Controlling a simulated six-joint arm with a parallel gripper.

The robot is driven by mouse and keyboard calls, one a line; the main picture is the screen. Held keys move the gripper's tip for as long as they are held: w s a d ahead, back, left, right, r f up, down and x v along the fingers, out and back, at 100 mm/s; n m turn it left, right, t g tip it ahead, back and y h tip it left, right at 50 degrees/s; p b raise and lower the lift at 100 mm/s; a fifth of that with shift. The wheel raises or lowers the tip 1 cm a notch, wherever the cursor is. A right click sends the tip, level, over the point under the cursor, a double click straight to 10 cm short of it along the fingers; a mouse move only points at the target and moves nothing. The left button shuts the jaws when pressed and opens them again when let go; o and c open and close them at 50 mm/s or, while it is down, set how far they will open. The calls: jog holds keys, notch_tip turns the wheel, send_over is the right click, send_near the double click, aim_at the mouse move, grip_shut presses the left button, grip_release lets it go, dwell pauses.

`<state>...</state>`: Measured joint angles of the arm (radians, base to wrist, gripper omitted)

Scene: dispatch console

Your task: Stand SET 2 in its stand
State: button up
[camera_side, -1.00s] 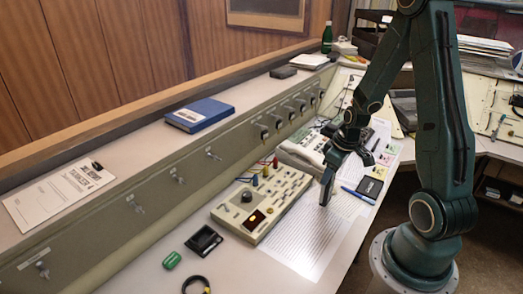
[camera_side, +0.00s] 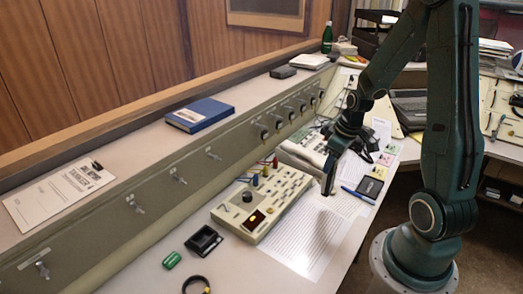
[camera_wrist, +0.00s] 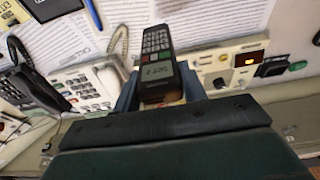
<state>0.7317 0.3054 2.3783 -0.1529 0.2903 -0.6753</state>
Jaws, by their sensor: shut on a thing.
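SET 2 (camera_wrist: 157,52) is a dark handset with a keypad and a light label reading SET 2. My gripper (camera_wrist: 158,92) is shut on its lower part, with blue-grey fingers on both sides, and the keypad end points away from the wrist camera. In the side view my gripper (camera_side: 329,178) hangs over the printed sheets, right of the console panel; the handset is hard to make out from the fingers there. A black open holder (camera_side: 204,240), which looks like the stand, sits on the desk left of the panel. It also shows in the wrist view (camera_wrist: 273,66).
A beige control panel (camera_side: 262,205) with knobs and coloured plugs stands between my gripper and the black holder. A green object (camera_side: 172,259) and a black ring (camera_side: 196,284) lie near the holder. A desk telephone (camera_wrist: 85,88) with a coiled cord is behind the panel.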

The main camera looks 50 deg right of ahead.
jog(key=shift+r, duration=0.15)
jog(key=v, duration=0.2)
jog(key=w+v, duration=0.1)
jog(key=v, duration=0.3)
jog(key=shift+w+r, duration=0.2)
jog(key=shift+r, duration=0.35)
jog(key=w+a, duration=1.9)
jog(key=a, duration=0.1)
jog(key=w+a, duration=0.2)
jog(key=a, duration=1.1)
jog(key=shift+s+x, duration=0.2)
jog(key=shift+x, duration=1.15)
jog(key=shift+s+x, duration=0.15)
jog(key=shift+x, duration=1.15)
jog(key=shift+f, duration=0.3)
